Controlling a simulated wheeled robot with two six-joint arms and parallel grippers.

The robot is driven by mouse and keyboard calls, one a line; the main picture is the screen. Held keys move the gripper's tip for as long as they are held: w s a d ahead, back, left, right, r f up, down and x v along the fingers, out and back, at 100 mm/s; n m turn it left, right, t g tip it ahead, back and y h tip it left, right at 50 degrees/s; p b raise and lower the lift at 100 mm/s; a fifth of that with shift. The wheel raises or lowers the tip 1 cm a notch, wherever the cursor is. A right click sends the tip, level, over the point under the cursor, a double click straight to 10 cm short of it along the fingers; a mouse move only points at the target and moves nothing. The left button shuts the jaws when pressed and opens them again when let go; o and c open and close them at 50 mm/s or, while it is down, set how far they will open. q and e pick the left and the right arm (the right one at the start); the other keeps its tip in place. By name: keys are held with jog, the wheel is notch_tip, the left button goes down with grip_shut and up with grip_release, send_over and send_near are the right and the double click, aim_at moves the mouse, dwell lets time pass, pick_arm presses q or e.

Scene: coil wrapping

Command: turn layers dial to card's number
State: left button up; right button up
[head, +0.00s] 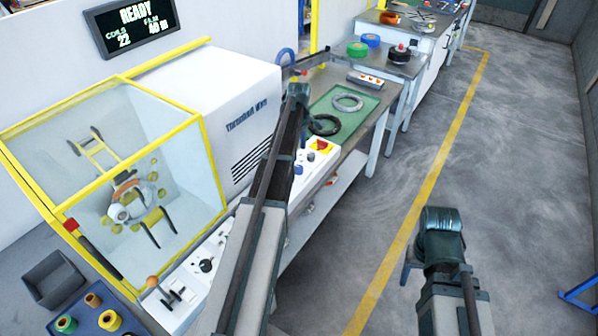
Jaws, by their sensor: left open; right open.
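A black dial (206,265) sits on the white control panel (225,243) along the front of the wrapping machine. I cannot read its marks or tell whether it is the layers dial. No card with a number can be made out. My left gripper (299,82) is open and empty, reaching past the panel to above the back of the bench. Its arm crosses in front of the panel and hides its middle part. My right gripper (440,218) is open and empty over the floor, right of the bench and well away from the panel.
The machine's yellow-framed clear guard (165,160) stands left of the panel. An orange-knobbed lever (152,282) and a red button on yellow (323,147) are on the panel's ends. A green mat (345,122) holds two rings. Spools stand lower left.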

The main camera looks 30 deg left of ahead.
aim_at(299, 167)
pick_arm(q)
notch_tip(299, 167, down, 8)
jog(key=b, duration=0.7)
jog(key=shift+f, duration=0.1)
grip_shut()
